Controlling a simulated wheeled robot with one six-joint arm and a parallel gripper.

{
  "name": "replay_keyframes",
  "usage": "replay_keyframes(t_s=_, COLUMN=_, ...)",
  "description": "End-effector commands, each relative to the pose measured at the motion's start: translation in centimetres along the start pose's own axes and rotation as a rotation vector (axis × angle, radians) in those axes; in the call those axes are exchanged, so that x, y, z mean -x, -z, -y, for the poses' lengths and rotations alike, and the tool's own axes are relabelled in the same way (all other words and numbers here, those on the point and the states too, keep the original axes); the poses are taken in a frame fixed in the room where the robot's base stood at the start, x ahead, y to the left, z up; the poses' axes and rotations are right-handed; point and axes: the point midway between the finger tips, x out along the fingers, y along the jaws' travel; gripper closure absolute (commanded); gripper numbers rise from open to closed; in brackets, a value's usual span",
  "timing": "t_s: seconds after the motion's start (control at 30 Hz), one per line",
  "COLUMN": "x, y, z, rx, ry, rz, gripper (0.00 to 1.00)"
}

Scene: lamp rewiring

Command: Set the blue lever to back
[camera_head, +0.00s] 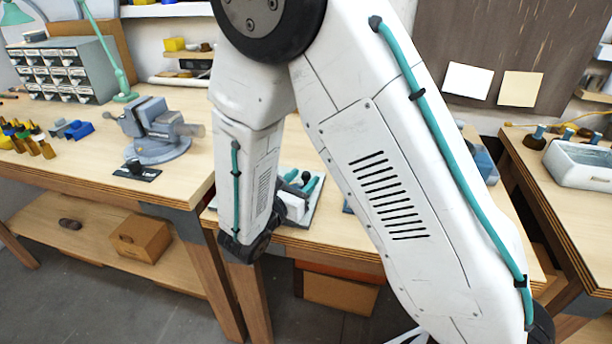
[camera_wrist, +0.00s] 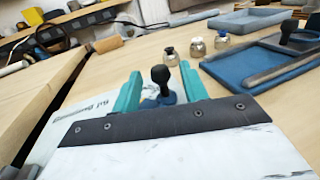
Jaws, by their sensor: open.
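The blue lever (camera_wrist: 160,76) stands in the wrist view with a black round knob on a dark stem and a blue base. My gripper (camera_wrist: 159,69) is open, with one teal finger on each side of the lever. I cannot tell whether either finger touches it. The lever sits on a pale plate (camera_wrist: 75,105) with printed lettering too blurred to read. In the head view my gripper (camera_head: 301,183) shows partly beyond my arm, over the middle bench, and the lever is mostly hidden there.
In the wrist view, several small jars (camera_wrist: 196,47) stand beyond the lever, and a blue tray (camera_wrist: 240,72) lies to the right. In the head view, a grey vise (camera_head: 158,130) and a drawer cabinet (camera_head: 65,72) stand on the left bench. A white basin (camera_head: 580,165) is on the right bench.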

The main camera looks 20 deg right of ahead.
Motion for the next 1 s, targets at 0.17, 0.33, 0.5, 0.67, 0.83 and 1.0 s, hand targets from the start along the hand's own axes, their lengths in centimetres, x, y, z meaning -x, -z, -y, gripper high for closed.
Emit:
replay_keyframes(t_s=0.17, x=-1.9, y=0.0, z=0.0, rx=-0.001, ry=0.002, rz=-0.001, gripper=0.56)
replay_keyframes(t_s=0.33, x=-2.3, y=0.0, z=0.0, rx=-0.001, ry=0.0, rz=-0.001, gripper=0.56)
replay_keyframes(t_s=0.5, x=-2.3, y=0.0, z=0.0, rx=-0.001, ry=0.0, rz=-0.001, gripper=0.59)
replay_keyframes(t_s=0.67, x=-2.3, y=0.0, z=0.0, rx=-0.001, ry=0.001, rz=-0.001, gripper=1.0)
replay_keyframes(t_s=0.83, x=-2.3, y=0.0, z=0.0, rx=-0.001, ry=0.001, rz=-0.001, gripper=1.0)
replay_keyframes(t_s=1.0, x=-2.4, y=0.0, z=0.2, rx=-0.001, ry=0.006, rz=-0.001, gripper=1.0)
